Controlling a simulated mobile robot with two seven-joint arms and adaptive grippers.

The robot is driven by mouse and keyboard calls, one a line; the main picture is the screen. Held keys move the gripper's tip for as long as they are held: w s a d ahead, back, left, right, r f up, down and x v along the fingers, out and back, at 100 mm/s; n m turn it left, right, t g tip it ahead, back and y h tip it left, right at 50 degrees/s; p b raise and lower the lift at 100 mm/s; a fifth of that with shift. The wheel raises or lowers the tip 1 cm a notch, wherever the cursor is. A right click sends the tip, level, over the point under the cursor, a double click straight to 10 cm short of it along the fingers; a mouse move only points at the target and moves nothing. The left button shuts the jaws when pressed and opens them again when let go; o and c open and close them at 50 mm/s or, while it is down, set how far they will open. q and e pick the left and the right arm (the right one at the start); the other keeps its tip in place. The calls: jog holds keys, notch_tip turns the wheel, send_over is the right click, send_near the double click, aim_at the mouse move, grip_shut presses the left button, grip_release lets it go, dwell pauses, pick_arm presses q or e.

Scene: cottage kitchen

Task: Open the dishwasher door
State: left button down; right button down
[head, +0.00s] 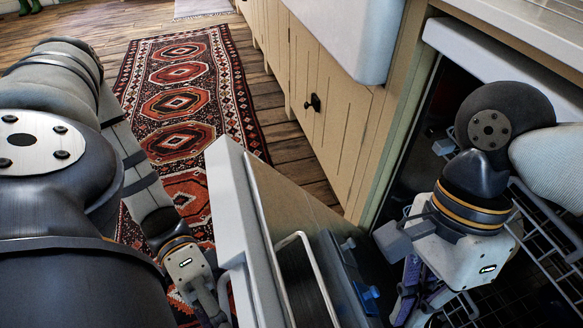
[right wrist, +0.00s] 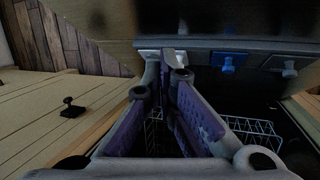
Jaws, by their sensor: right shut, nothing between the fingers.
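The dishwasher door (head: 232,205) stands partly open, tilted out from the dark dishwasher cavity (head: 432,110). Its inner face has a blue part (head: 366,293), which also shows in the right wrist view (right wrist: 228,62). My right gripper (head: 410,312) is inside the opening, between the door's inner face and the racks. In the right wrist view its purple-padded fingers (right wrist: 166,60) are shut with nothing between them, tips close to the door's inner face; contact is unclear. My left gripper (head: 212,308) is low beside the door's outer side. Its fingertips are partly cut off, so its opening is unclear.
Wire racks (head: 548,225) sit inside the dishwasher. Cream cabinets (head: 337,120) with a dark knob (head: 313,102) and a white sink (head: 350,35) stand beyond the door. A worktop (head: 530,25) is above the cavity. A patterned rug (head: 180,100) lies on the open wooden floor.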

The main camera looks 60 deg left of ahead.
pick_arm(q)
jog(key=shift+r, duration=0.1)
pick_arm(e)
jog(key=s+a+r+g+y, duration=0.1)
jog(key=a+r+y, duration=0.1)
jog(key=a+r, duration=0.35)
jog(key=s+a+r+g+y, duration=0.1)
jog(key=s+a+r+y, duration=0.1)
jog(key=r, duration=0.6)
send_near(276, 299)
jog(key=shift+n, duration=0.4)
jog(key=x, duration=0.5)
jog(key=shift+w+d+f, duration=0.1)
jog(key=shift+w+d, duration=0.05)
jog(key=shift+w, duration=0.1)
jog(key=shift+s+f, duration=0.35)
jog(key=shift+s, duration=0.15)
